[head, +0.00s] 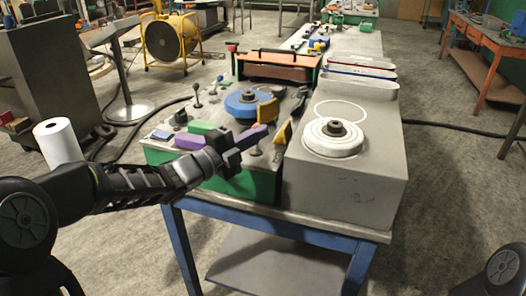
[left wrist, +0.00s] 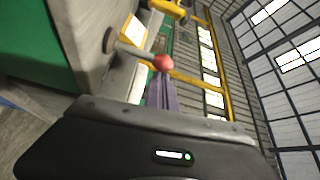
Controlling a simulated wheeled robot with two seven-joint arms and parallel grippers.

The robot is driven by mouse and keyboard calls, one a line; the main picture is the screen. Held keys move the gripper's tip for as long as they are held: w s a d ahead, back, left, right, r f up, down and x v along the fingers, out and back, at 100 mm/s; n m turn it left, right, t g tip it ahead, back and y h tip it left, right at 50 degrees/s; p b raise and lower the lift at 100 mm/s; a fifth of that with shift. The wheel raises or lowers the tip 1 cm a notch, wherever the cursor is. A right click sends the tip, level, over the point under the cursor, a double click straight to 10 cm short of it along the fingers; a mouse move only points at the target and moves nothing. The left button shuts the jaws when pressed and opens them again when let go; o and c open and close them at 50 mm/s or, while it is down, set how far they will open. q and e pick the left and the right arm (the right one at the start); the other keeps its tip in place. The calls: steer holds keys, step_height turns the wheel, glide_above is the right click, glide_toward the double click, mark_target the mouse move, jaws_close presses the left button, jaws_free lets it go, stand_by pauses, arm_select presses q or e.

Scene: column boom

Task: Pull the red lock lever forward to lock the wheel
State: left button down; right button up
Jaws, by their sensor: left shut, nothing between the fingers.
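The red lock lever's ball knob (left wrist: 162,63) shows in the left wrist view on a grey shaft that comes from a round pivot on the grey panel side. My left gripper (left wrist: 162,94), with purple fingers, is shut and empty, its tips just below the red knob. I cannot tell if they touch it. In the head view my left gripper (head: 252,137) reaches over the front of the machine bench, and the knob is hard to make out by its tips. A blue wheel (head: 238,106) with a dark hub lies flat behind it. My right gripper is out of view.
A grey housing with a white round disc (head: 332,146) stands right of the gripper. Yellow plates (head: 284,132) rise close to the fingers. Green blocks (head: 201,128) and small levers (head: 196,92) stand left on the bench. A white roll (head: 58,142) is at far left.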

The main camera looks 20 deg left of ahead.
mark_target(245, 158)
arm_select(q)
steer(key=a+n+t+b, duration=0.1)
steer(key=n+b, duration=0.1)
steer(key=b, duration=0.1)
steer(key=a+n+t+b, duration=0.2)
steer(key=n+b, duration=0.1)
steer(key=b, duration=0.1)
steer(key=shift+w+a+f+b, duration=0.15)
steer(key=shift+a+f+b, duration=0.15)
steer(key=shift+f, duration=0.1)
steer(key=shift+a+r+n+t+y+b, duration=0.2)
steer(key=shift+a+n+t+y+b, duration=0.15)
steer(key=shift+n+b, duration=0.65)
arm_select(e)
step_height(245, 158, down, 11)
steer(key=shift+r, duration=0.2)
arm_select(q)
steer(key=shift+f, duration=0.1)
